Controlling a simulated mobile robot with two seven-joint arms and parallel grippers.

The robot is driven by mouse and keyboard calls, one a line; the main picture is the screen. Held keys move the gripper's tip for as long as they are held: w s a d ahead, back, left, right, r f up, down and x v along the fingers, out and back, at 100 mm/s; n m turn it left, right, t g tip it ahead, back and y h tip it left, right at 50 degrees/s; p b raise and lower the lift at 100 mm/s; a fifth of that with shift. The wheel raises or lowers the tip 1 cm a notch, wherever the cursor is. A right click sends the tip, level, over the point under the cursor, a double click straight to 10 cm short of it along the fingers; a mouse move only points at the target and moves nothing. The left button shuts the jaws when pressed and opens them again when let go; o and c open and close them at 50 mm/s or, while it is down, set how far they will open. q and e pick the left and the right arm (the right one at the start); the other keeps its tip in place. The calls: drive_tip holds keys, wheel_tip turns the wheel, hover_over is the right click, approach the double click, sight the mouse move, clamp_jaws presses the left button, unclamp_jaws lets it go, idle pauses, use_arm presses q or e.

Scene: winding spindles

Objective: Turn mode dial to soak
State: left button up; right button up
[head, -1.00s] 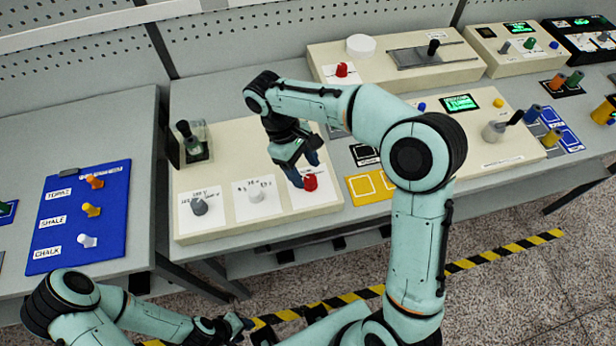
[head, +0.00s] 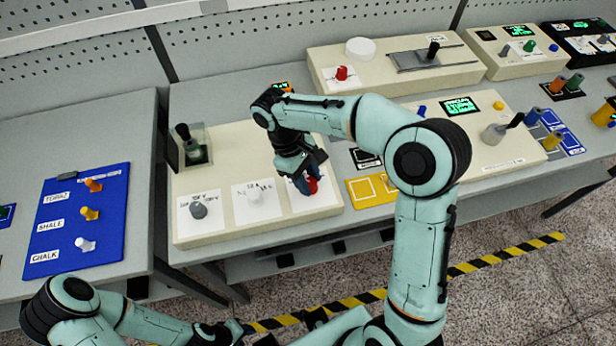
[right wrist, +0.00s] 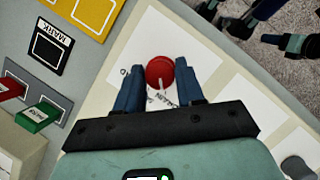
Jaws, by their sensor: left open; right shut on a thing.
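The red dial (head: 313,186) sits on a white label card at the right end of the cream panel's front. My right gripper (head: 307,186) is shut on it from above. In the right wrist view the red dial (right wrist: 159,71) lies between the blue fingers (right wrist: 160,82). A white pointer line on it points toward the gripper's palm. Print around the dial is partly hidden and too small to read surely. A white dial (head: 256,197) and a grey dial (head: 198,209) sit to its left. My left gripper (head: 238,328) is open and empty, low in front of the bench.
A blue board (head: 75,225) with three coloured knobs lies on the left table. A clear box with a dark handle (head: 188,147) stands at the panel's back left. Yellow and dark label plates (head: 371,188) lie right of the panel. Another cream unit (head: 390,65) stands behind.

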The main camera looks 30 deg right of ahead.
use_arm(q)
drive_tip(key=shift+r, duration=0.1)
use_arm(e)
drive_tip(key=m, duration=0.2)
drive_tip(key=m+y+p, duration=0.1)
drive_tip(key=m, duration=0.1)
drive_tip(key=shift+w+d+r+g, duration=0.1)
drive_tip(key=shift+d+g, duration=0.05)
drive_tip(key=shift+g, duration=0.15)
use_arm(q)
drive_tip(key=shift+w+r+p, duration=0.5)
drive_tip(key=shift+w+r, duration=0.5)
drive_tip(key=shift+r, duration=0.25)
use_arm(e)
drive_tip(key=m+y, duration=0.2)
drive_tip(key=m, duration=0.2)
drive_tip(key=shift+d+m, duration=0.1)
drive_tip(key=shift+m, duration=0.4)
drive_tip(key=o, duration=1)
